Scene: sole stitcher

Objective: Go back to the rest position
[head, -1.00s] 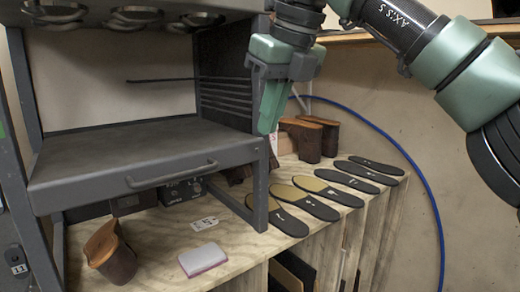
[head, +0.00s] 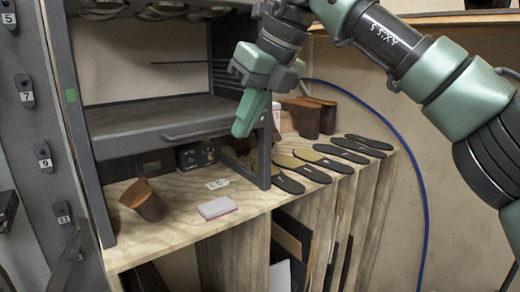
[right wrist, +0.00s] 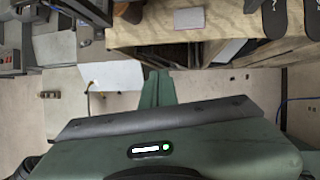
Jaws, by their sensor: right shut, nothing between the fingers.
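My right gripper (head: 246,114) hangs in the head view in front of the right side of the grey rack, fingers pointing down. It is shut and holds nothing. In the right wrist view its fingers (right wrist: 157,88) are together, with the floor and the front edge of the wooden bench beyond them. My right arm reaches in from the right of the head view, bent at the elbow. My left gripper is not in view.
The grey rack (head: 160,137) with a drawer stands on the wooden bench (head: 180,240). A blue hose (head: 412,170) hangs at the right.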

